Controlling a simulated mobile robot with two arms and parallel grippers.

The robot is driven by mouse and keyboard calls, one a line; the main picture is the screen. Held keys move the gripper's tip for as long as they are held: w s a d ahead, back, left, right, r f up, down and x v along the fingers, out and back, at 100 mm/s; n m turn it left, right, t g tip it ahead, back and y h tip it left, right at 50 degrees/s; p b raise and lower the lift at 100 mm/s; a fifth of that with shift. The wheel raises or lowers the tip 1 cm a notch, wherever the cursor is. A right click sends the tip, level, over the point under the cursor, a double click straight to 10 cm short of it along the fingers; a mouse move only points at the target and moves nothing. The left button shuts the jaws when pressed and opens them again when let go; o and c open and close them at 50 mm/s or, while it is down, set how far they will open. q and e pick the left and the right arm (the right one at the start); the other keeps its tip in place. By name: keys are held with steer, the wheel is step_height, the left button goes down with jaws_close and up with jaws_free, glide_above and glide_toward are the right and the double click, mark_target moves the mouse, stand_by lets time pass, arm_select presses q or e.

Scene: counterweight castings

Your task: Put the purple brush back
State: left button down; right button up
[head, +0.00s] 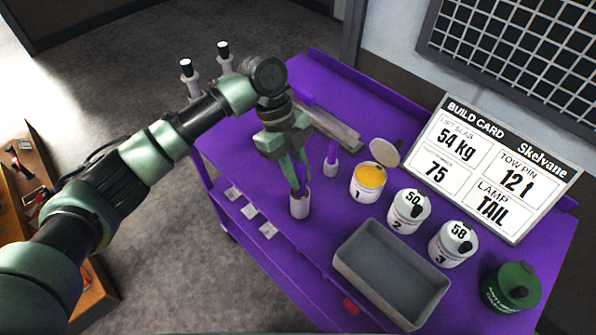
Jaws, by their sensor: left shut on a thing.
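My left gripper (300,190) points down over the purple cart and is shut on a purple brush (303,172), whose handle shows between the fingers. The brush's lower end is hidden at or in a small pale cup (300,208) directly below the fingertips. I cannot tell how deep it sits. A second pale cup (330,169) with a purple handle (332,151) upright in it stands to the right and behind. My right gripper is not in view.
The purple cart top (290,240) holds an open tin 1 (366,185) with orange-yellow contents, its lid (385,153) beside it, tin 2 (405,216), tin 3 (448,250), an empty grey tray (350,270) and a green can (508,290). A build card (495,165) stands behind.

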arm_select(q)
steer(key=shift+f+b, duration=0.5)
steer(key=shift+f, duration=0.45)
steer(key=c, duration=1.2)
jaws_free()
steer(key=b+v, duration=0.2)
steer(key=v, duration=0.5)
steer(key=shift+r, duration=0.3)
steer(key=shift+w+a, duration=0.1)
